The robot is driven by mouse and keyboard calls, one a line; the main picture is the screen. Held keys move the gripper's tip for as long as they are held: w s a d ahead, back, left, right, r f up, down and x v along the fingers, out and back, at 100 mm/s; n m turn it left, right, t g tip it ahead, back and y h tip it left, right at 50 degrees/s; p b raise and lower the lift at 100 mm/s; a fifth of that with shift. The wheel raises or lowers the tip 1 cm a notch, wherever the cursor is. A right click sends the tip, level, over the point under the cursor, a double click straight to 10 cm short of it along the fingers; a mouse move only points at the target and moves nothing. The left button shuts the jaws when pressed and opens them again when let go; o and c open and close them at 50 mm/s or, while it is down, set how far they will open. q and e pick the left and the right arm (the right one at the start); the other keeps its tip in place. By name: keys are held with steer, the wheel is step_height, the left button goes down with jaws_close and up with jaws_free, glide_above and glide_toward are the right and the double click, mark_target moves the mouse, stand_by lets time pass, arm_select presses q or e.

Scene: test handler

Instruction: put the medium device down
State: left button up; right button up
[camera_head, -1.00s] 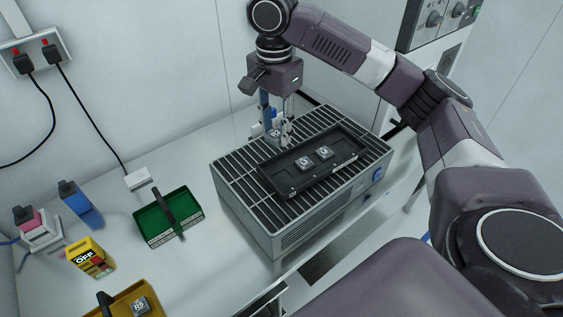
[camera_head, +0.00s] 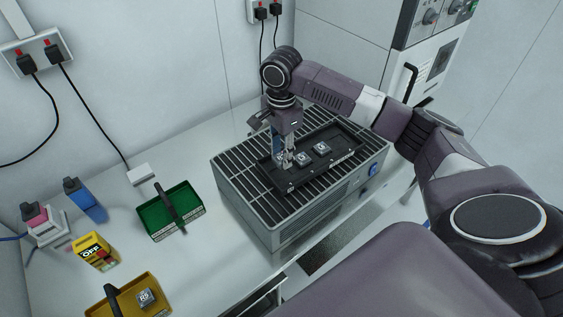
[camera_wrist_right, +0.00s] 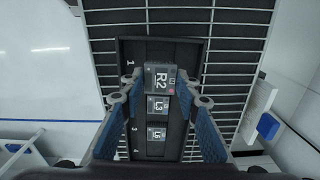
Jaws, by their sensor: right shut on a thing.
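The medium device, a grey square block marked R2 (camera_wrist_right: 160,77), is between the fingers of my right gripper (camera_head: 283,163). In the right wrist view the blue-padded fingers of this gripper (camera_wrist_right: 160,92) are shut on its sides. The block is over the left end of the black tray (camera_head: 343,166), near the tray's number 1 end; I cannot tell if it touches the tray floor. Two smaller-looking blocks, L3 (camera_wrist_right: 157,105) and L5 (camera_wrist_right: 157,133), sit in the tray in a row with it. My left gripper is not in view.
The tray lies on a grey slatted machine (camera_head: 235,190) with a blue switch. Left on the bench are a green bin (camera_head: 196,212), a yellow bin (camera_head: 102,309) holding a block marked R5 (camera_head: 146,298), a yellow box (camera_head: 97,252) and blue and pink bottles.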

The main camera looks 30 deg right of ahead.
mark_target(281, 174)
steer(key=shift+f, duration=0.75)
step_height(281, 174, down, 3)
steer(key=shift+f+p, duration=0.1)
steer(key=shift+p, duration=0.5)
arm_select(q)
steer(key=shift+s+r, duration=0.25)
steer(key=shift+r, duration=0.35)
arm_select(e)
steer(key=shift+f, duration=0.15)
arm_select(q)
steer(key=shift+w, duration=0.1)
arm_select(e)
steer(key=shift+f, duration=0.2)
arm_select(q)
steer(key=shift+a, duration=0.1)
arm_select(e)
steer(key=shift+a+f, duration=0.1)
